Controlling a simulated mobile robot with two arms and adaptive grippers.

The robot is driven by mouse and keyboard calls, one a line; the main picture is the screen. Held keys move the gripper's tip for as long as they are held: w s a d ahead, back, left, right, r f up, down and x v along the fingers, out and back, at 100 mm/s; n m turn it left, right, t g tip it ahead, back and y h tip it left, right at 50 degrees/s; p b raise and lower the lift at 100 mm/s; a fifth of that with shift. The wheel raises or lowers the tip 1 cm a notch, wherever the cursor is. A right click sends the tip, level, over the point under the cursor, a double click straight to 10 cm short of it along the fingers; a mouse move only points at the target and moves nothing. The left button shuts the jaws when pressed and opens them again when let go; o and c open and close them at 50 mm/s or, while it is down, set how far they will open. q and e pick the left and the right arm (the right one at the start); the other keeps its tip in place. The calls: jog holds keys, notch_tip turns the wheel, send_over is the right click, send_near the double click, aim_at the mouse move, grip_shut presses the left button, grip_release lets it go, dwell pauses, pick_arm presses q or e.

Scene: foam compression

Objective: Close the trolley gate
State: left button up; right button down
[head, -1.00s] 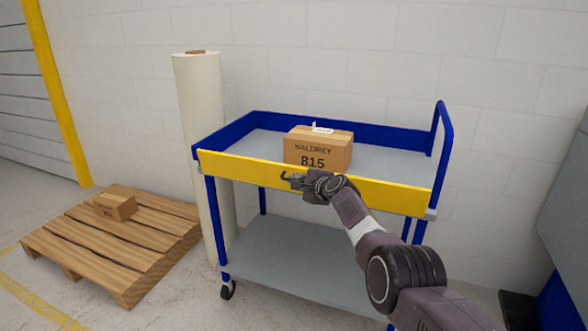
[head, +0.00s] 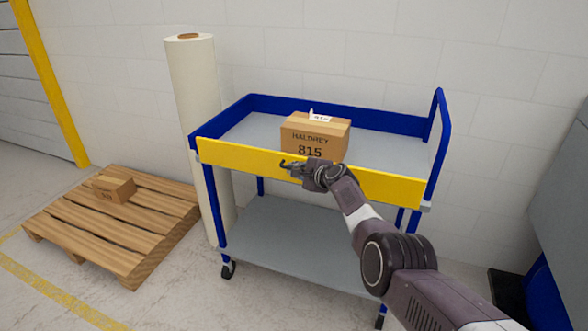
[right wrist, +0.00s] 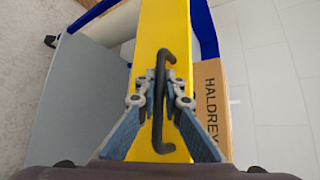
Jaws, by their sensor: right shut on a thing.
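The trolley has blue posts and rails and grey shelves, with an upper shelf (head: 385,152) and a lower shelf (head: 300,240). Its yellow gate (head: 385,187) stands upright along the front of the upper shelf. My right gripper (head: 288,165) is at the gate's front face. In the right wrist view, my right gripper (right wrist: 160,92) is shut on the black handle (right wrist: 157,125) of the yellow gate (right wrist: 172,30). My left gripper is not in view.
A cardboard box (head: 325,137) sits on the upper shelf behind the gate. A pallet (head: 110,230) with a small box (head: 113,189) lies to the left. A tall white roll (head: 192,85) stands behind the trolley's left end. Floor is clear in front of the pallet.

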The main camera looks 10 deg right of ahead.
jog(key=shift+w+d+r, duration=0.1)
jog(key=shift+r, duration=0.05)
dwell(0.6)
jog(key=c, duration=2.3)
grip_release()
jog(key=shift+c, duration=0.2)
jog(key=shift+d, duration=0.15)
jog(key=shift+s+d+r, duration=0.1)
jog(key=shift+s+d, duration=0.1)
jog(key=shift+s, duration=0.2)
jog(key=v, duration=1.1)
jog(key=shift+a, duration=0.2)
